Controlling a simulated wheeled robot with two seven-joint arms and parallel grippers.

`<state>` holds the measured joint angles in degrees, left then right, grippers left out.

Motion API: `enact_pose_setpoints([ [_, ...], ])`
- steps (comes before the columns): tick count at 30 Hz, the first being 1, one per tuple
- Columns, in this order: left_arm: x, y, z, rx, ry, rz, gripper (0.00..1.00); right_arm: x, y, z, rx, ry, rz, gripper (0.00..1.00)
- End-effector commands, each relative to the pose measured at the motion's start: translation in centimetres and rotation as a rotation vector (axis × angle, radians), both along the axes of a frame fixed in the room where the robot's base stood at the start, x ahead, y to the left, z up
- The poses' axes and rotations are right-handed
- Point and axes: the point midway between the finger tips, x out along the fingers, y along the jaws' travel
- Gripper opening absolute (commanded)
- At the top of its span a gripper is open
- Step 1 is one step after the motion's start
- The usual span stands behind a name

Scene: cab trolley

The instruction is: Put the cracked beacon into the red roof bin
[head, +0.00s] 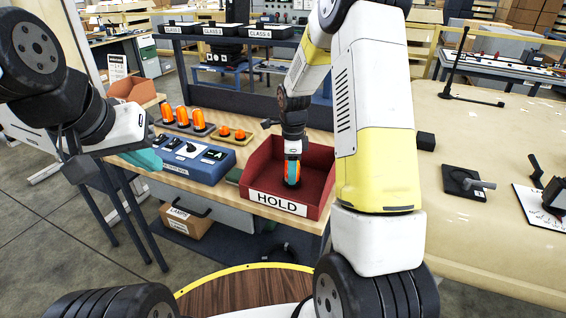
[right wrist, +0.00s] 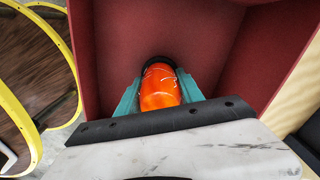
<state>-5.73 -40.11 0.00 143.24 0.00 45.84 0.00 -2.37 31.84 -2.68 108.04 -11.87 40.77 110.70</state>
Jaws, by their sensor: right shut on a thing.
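The red bin (head: 322,163) labelled HOLD stands on the wooden bench. My right gripper (head: 292,181) reaches down inside it, shut on an orange beacon (right wrist: 160,88). In the right wrist view, pale crack lines show on the beacon's dome, its dark base points away from me, and the bin's red walls (right wrist: 225,30) surround it. Whether the base touches the bin floor I cannot tell. My left gripper (head: 146,160) hangs at the left, near the blue box's left end; its teal fingers are partly seen, and whether they are open is unclear.
Several orange beacons (head: 183,117) stand on a dark tray behind the blue box (head: 197,164). Small orange domes (head: 232,133) sit on a yellowish tray left of the bin. Black bins marked CLASS (head: 268,31) line the rack behind. A pale table (head: 480,225) with tools is at the right.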

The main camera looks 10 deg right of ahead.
Motion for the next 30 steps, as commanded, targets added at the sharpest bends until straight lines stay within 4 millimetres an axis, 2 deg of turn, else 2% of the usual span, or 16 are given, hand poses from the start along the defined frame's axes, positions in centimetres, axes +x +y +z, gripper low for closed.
enact_pose_setpoints([
  [3, 0.0, 0.0, 0.0, 0.0, 0.0, 0.0, 0.0, 0.0, 0.0, -1.2, 0.0, 0.0, 0.001, 0.0],
  [13, 0.0, 0.0, 0.0, 0.0, 0.0, 0.0, 0.0, 0.0, 0.0, -1.5, 0.0, 0.001, 0.001, 0.0],
  [14, 0.0, 0.0, 0.0, 0.0, 0.0, 0.0, 0.0, 0.0, 0.0, -1.5, 0.0, 0.001, 0.001, 0.48],
  [17, 0.0, 0.0, 0.0, 0.0, 0.0, 0.0, 0.0, 0.0, 0.0, -1.5, 0.0, 0.001, 0.0, 0.66],
  [26, 0.0, 0.0, 0.0, 0.0, 0.0, 0.0, 0.0, 0.0, 0.0, -1.4, 0.0, 0.0, 0.0, 0.66],
  [30, 0.0, 0.0, 0.0, 0.0, 0.0, 0.0, 0.0, 0.1, 0.0, -0.4, 0.0, -0.002, 0.0, 0.66],
])
